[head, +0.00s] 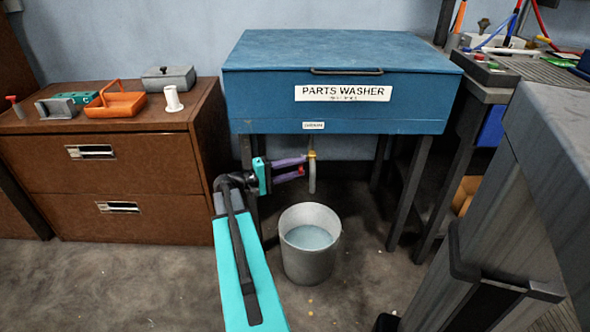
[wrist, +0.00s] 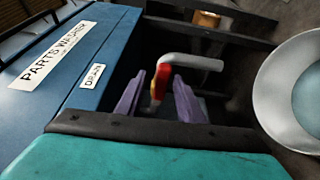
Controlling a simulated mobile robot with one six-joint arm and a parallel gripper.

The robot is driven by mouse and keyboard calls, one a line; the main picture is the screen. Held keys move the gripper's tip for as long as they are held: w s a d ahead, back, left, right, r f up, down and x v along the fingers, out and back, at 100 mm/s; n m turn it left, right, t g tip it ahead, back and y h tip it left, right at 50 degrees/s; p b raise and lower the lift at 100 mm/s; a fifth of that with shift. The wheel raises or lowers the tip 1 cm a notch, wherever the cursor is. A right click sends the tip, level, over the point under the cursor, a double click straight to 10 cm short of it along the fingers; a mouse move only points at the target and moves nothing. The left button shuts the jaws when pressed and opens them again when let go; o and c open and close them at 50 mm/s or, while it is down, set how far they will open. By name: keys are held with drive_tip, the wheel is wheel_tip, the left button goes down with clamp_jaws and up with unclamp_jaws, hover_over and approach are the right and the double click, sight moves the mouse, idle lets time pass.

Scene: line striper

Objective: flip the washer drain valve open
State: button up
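The blue parts washer (head: 260,97) stands on dark legs, with a small drain label under its front. Below the label hangs a pale drain pipe (head: 312,180) with a brassy valve body (head: 311,155). The red valve handle (head: 301,171) shows partly beside my purple fingers. In the wrist view the red handle (wrist: 161,76) lies between the two fingers in the picture, with gaps on both sides. My gripper (head: 304,163), also in the wrist view (wrist: 158,88), is open and empty. How deep the handle sits between the fingers I cannot tell.
A grey bucket (head: 310,264) with pale liquid stands on the floor below the pipe. A brown cabinet (head: 120,180) with trays on top stands at left. A cluttered bench (head: 490,92) stands at right. The washer's legs flank the space around the pipe.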

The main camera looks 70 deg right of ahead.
drive_tip(key=shift+w+a, duration=0.15)
drive_tip(key=shift+a, duration=0.05)
drive_tip(key=p+v, duration=0.2)
drive_tip(key=v, duration=1.1)
drive_tip(key=shift+a, duration=0.2)
drive_tip(key=shift+w, duration=0.2)
